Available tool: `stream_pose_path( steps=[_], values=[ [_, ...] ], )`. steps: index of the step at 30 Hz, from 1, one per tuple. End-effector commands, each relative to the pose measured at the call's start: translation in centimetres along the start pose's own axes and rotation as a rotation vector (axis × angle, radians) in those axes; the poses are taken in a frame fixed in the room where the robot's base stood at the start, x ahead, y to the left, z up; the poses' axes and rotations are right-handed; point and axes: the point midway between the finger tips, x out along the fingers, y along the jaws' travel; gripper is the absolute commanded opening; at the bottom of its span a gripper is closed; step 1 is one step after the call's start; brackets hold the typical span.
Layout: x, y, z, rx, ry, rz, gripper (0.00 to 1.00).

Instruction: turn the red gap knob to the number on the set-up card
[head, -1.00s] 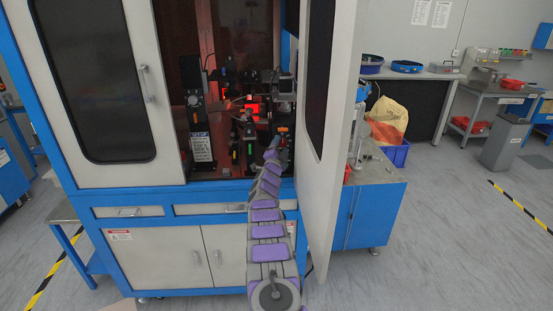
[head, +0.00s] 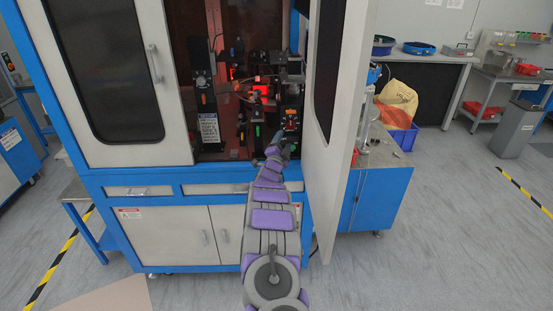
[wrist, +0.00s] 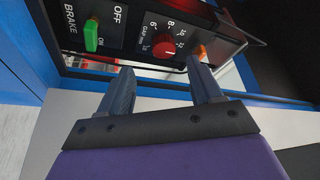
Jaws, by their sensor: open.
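The red gap knob (wrist: 163,49) is on a black panel (wrist: 135,28) with a printed number scale around it. An 8 and a 6 are readable; which mark the knob points to is unclear. In the wrist view my gripper (wrist: 161,68) is open, its fingertips spread either side of the knob and a little below it in the picture. I cannot tell whether they touch it. In the head view my gripper (head: 283,141) is at the cabinet's opening.
A green brake switch (wrist: 92,35) is left of the knob, and an orange part (wrist: 201,50) is close by the right finger. The open cabinet door (head: 335,130) stands right of my arm. Machine parts and a red-lit area (head: 262,91) are behind the panel.

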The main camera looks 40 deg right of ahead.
Motion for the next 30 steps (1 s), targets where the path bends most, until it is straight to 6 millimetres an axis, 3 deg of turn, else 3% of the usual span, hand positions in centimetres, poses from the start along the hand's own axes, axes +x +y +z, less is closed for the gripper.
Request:
stream_pose_path(
  steps=[21, 30],
  values=[
    [-8.2, 0.1, 0.1, 0.000, -0.002, 0.002, 0.65],
    [-9.1, 0.0, 0.0, 0.002, 0.002, -0.002, 0.65]
  ],
)
